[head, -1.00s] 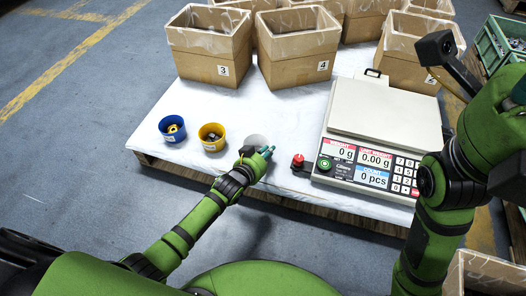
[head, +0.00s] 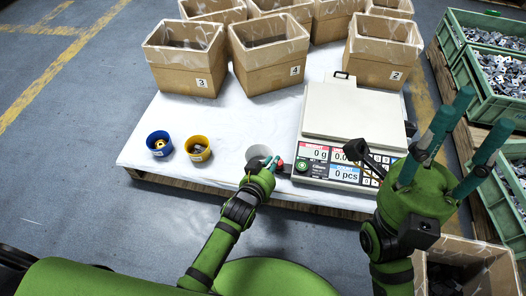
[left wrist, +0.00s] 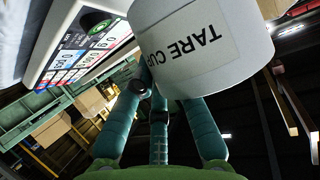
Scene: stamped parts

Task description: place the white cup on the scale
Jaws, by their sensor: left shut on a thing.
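The white cup (head: 259,152) is at the front of the white-covered table, just left of the scale (head: 346,108). My left gripper (head: 270,163) is shut on the cup from the front right. In the left wrist view the cup (left wrist: 205,48) fills the top, with a "TARE CUP" label, and the scale's panel (left wrist: 88,42) is behind it. I cannot tell whether the cup touches the table. The scale's plate is empty and its display reads 0. My right gripper (head: 440,130) is open and empty, fingers spread, in front of the scale's right side.
A blue cup (head: 158,146) and a yellow cup (head: 198,149) with small parts stand to the left. Cardboard boxes (head: 270,60) line the back. Green crates (head: 488,75) of parts stand at right.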

